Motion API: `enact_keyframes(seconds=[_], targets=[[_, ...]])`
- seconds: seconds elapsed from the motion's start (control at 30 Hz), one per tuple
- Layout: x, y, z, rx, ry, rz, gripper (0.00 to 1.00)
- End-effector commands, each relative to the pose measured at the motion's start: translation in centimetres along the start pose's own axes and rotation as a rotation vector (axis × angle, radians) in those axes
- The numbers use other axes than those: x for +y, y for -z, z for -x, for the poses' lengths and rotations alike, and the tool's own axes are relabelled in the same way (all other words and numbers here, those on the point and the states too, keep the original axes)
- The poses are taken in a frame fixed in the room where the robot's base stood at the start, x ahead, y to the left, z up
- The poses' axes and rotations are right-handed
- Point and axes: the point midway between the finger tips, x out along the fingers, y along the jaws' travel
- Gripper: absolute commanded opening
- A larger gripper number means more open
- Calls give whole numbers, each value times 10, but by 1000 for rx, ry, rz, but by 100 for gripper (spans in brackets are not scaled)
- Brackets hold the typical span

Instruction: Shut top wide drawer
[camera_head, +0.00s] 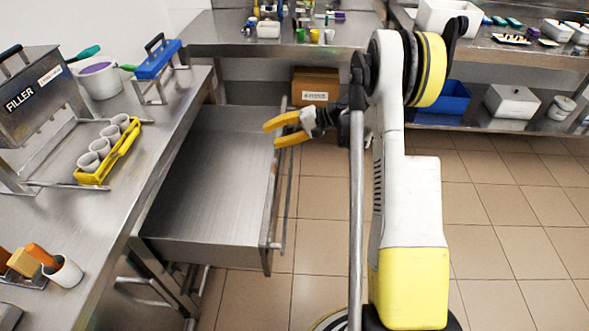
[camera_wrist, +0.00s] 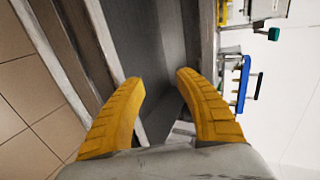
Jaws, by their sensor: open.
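The wide steel drawer (camera_head: 205,185) is pulled far out from under the steel counter at left. It looks empty. Its front panel with a long bar handle (camera_head: 284,190) faces right. My gripper (camera_head: 268,134) is open, with yellow fingers at the drawer's front edge near its far end. In the wrist view my gripper (camera_wrist: 158,82) has its fingers spread, with the grey drawer interior (camera_wrist: 150,50) beyond and between them. The handle bars run along the left of that view. I cannot tell whether a finger touches the drawer front.
The counter (camera_head: 150,150) left holds a filler machine (camera_head: 35,95), a yellow cup rack (camera_head: 110,155), a blue-topped stand (camera_head: 158,60) and a white cup (camera_head: 63,271). A cardboard box (camera_head: 315,86) sits under the back table. Tiled floor is free at right.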

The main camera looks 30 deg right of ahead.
Motion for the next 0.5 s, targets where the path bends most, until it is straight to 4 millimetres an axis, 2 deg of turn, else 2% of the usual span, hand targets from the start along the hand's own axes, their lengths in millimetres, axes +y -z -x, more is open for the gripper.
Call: enact_keyframes(seconds=[0.03,0.27,0.37,0.5], targets=[[11,6,10,1,26,-10,40],[56,17,38,-7,157,-31,40],[86,18,56,-7,237,-33,40],[131,11,80,-8,353,-21,40]])
